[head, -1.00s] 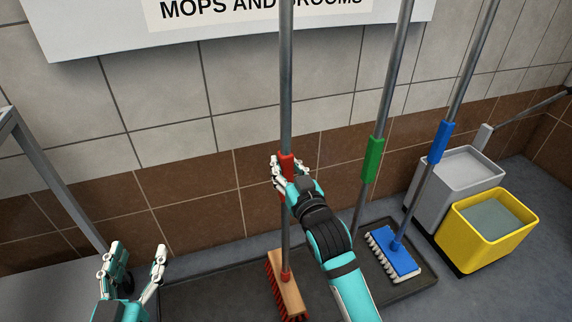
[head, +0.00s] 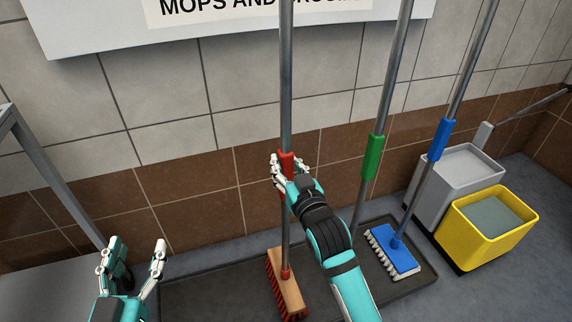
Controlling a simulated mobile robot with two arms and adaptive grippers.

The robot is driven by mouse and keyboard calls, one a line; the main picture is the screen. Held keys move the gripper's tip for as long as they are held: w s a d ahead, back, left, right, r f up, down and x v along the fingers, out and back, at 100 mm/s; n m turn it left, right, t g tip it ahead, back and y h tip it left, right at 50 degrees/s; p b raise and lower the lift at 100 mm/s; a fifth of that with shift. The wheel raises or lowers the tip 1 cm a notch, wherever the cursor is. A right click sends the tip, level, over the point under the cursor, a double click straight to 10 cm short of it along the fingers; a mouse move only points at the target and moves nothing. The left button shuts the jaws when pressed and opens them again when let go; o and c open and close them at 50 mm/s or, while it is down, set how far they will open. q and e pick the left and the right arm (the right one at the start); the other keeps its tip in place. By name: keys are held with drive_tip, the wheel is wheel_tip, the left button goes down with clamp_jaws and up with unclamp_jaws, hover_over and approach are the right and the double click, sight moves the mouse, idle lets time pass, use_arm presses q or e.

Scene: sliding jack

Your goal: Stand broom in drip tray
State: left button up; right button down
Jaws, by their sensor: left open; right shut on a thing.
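A broom with a wooden head and red bristles (head: 287,297) stands nearly upright at the picture's centre. Its grey pole (head: 286,90) runs up out of view. My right gripper (head: 288,163) is shut on the broom's red grip sleeve. The broom head is over the dark drip tray (head: 215,290) on the floor; I cannot tell whether the bristles touch it. My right forearm hides part of the tray. My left gripper (head: 136,246) is open and empty at the lower left, apart from the broom.
A pole with a green sleeve (head: 373,158) and a blue brush with white bristles (head: 397,262) stand at the tray's right part. Grey (head: 458,178) and yellow (head: 488,232) buckets are further right. A grey metal frame (head: 50,175) is at left. The tiled wall is behind.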

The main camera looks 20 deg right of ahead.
use_arm(q)
drive_tip(key=shift+r+t, duration=0.3)
drive_tip(key=shift+r, duration=0.2)
idle(0.3)
